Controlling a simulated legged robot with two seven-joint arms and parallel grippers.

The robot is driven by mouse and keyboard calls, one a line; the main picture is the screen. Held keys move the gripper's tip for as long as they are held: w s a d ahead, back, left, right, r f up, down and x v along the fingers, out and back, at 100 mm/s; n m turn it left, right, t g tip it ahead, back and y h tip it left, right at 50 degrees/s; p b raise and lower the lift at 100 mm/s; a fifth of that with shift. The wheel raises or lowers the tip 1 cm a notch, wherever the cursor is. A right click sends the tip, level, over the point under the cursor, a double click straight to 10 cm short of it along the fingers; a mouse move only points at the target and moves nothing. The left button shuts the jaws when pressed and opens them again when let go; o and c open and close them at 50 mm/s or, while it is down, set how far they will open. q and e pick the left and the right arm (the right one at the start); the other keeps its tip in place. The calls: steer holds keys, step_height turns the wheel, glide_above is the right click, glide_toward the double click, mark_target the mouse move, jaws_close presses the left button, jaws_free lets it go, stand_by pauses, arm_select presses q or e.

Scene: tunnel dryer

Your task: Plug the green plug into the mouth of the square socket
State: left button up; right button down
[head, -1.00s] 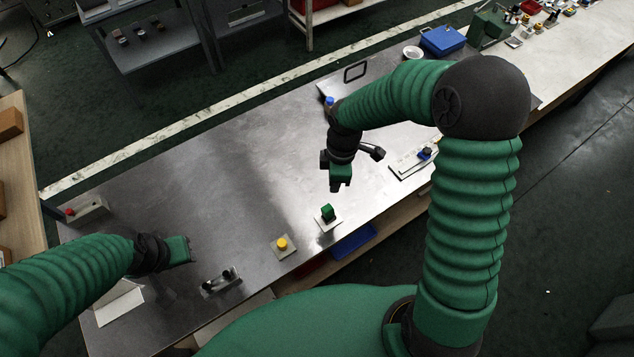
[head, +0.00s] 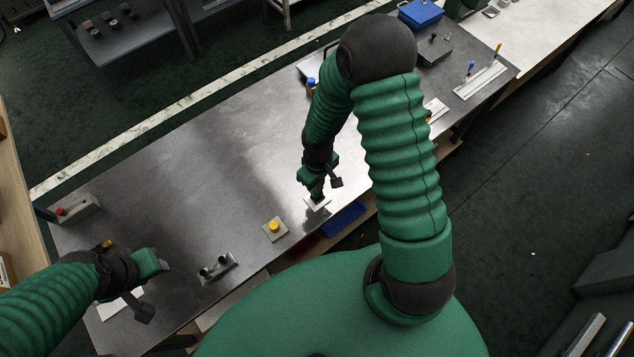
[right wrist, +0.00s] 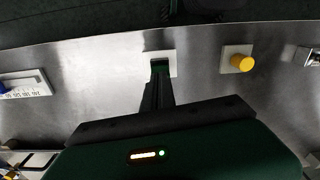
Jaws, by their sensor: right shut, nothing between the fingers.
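A green block, which looks like the green plug (right wrist: 160,67), stands on a small white square plate (right wrist: 147,57) near the table's front edge. The plate also shows in the head view (head: 322,205). I cannot tell whether this plate is the square socket; its middle is hidden by the block and fingers. My right gripper (right wrist: 159,82) is shut and empty, its fingertips at or just above the block; whether they touch is unclear. It also shows in the head view (head: 317,192). My left gripper (head: 164,266) is over the table's left part; its jaws are unclear.
A yellow button on a square plate (head: 274,226) and a dark two-knob fixture (head: 217,268) stand left of the plate. A box with a red button (head: 77,209) sits at the far left. A blue bin (head: 343,219) is below the front edge. The table's middle is clear.

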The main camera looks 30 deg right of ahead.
steer(key=shift+f, duration=0.15)
steer(key=shift+s+f+b, duration=0.1)
steer(key=shift+f+b, duration=0.2)
steer(key=shift+f, duration=0.15)
stand_by(0.3)
step_height(320, 180, up, 3)
steer(key=p, duration=0.3)
steer(key=shift+r, duration=0.3)
step_height(320, 180, up, 16)
steer(key=s+a+f+m+t+b, duration=0.1)
steer(key=s+a+f+b, duration=0.1)
steer(key=f+b, duration=0.3)
steer(key=s+a+f+m+t+b, duration=0.1)
steer(key=s+a+f+b, duration=0.1)
steer(key=f+b, duration=0.3)
steer(key=shift+s+a+f+m+t+b, duration=0.2)
steer(key=shift+a+f+m+t+b, duration=0.15)
steer(key=shift+a+b, duration=0.1)
